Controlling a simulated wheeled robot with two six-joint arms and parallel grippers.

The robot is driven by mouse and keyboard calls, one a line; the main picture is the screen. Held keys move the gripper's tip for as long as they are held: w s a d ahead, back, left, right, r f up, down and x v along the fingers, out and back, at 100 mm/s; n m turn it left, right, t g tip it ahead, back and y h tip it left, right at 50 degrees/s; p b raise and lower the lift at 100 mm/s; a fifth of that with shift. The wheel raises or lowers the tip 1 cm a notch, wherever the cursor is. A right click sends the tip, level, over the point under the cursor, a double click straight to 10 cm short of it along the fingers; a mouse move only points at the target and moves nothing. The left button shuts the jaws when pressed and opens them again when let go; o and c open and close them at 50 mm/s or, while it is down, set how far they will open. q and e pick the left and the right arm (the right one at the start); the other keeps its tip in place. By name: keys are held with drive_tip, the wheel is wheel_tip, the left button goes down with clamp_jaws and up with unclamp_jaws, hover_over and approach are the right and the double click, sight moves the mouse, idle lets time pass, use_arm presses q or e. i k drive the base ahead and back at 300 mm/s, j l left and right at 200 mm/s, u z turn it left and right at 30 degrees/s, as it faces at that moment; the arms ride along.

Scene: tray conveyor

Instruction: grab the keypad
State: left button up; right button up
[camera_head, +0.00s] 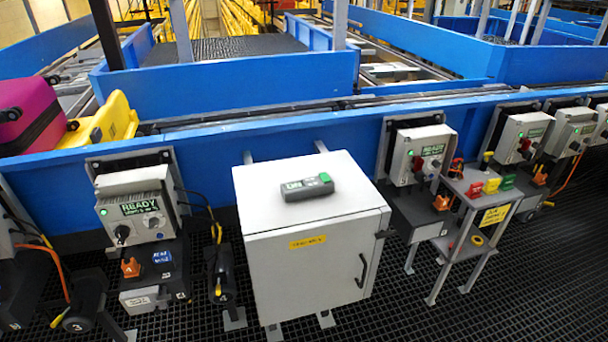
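The keypad (307,187) is a small dark grey handheld unit with a pale display and a green patch at its right end. It lies flat on top of the light grey cabinet (260,203), near the middle of the view. Nothing touches it from above. Neither of my grippers shows in the head view.
The cabinet stands before the blue conveyor wall (285,135). A control box marked READY (138,208) is on its left. On its right are another control box (420,152) and a small grey stand (482,194) with coloured items. Black grating (390,310) covers the floor.

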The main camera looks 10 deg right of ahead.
sight(299, 189)
drive_tip(key=i+j+z, duration=0.3)
drive_tip(key=i+z, duration=0.15)
drive_tip(key=i+j+z, duration=0.45)
drive_tip(key=k, duration=0.1)
